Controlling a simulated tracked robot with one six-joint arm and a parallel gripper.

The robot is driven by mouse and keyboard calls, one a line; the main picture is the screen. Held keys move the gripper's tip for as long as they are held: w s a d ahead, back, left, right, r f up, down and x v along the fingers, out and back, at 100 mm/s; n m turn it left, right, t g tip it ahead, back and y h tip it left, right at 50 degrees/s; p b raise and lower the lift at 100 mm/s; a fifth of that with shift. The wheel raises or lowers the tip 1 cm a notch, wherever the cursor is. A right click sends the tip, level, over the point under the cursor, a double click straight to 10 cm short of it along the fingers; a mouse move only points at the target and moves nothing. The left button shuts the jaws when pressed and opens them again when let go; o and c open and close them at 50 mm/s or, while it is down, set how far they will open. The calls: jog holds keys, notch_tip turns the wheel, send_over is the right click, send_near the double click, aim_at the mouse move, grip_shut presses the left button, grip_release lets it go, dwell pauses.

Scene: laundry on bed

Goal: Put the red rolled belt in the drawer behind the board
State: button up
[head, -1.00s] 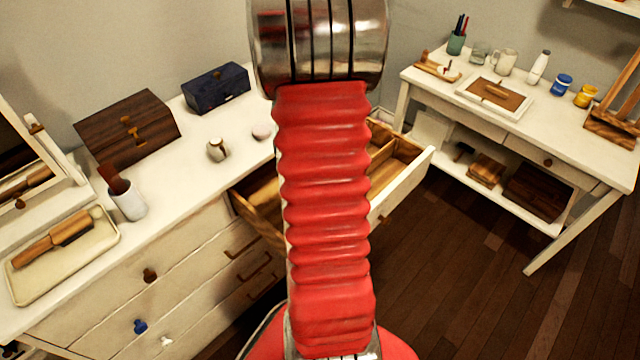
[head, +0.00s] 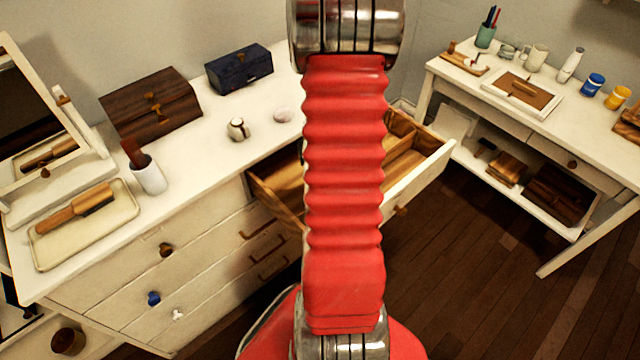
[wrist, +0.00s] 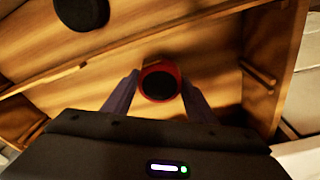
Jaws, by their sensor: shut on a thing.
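The red rolled belt (wrist: 160,83) shows in the wrist view as a red ring with a dark centre. My gripper (wrist: 158,88) is shut on it, one finger at each side. The belt is over or inside a wooden compartment of the open drawer (wrist: 215,70); I cannot tell if it touches the floor. The board (wrist: 130,48) crosses the drawer, and the belt is on its lower side in the picture. In the head view the drawer (head: 425,170) stands open from the dresser. My red arm hides its middle, and the gripper and belt are hidden there.
A dark round thing (wrist: 80,10) lies beyond the board. A wooden peg or rail (wrist: 258,76) is right of the belt. The dresser top (head: 205,165) holds a brown chest (head: 150,105), a navy box (head: 238,68) and a cup (head: 149,177). A white desk (head: 470,85) stands at right.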

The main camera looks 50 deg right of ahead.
jog(key=shift+f, duration=1.85)
jog(key=shift+f, duration=0.15)
jog(key=o, duration=1.1)
jog(key=shift+o, duration=0.2)
jog(key=r, duration=0.7)
jog(key=s+r, duration=0.1)
jog(key=r, duration=0.3)
jog(key=shift+a+r, duration=0.35)
jog(key=shift+a, duration=0.05)
jog(key=shift+s+a+r, duration=0.1)
jog(key=shift+r, duration=0.15)
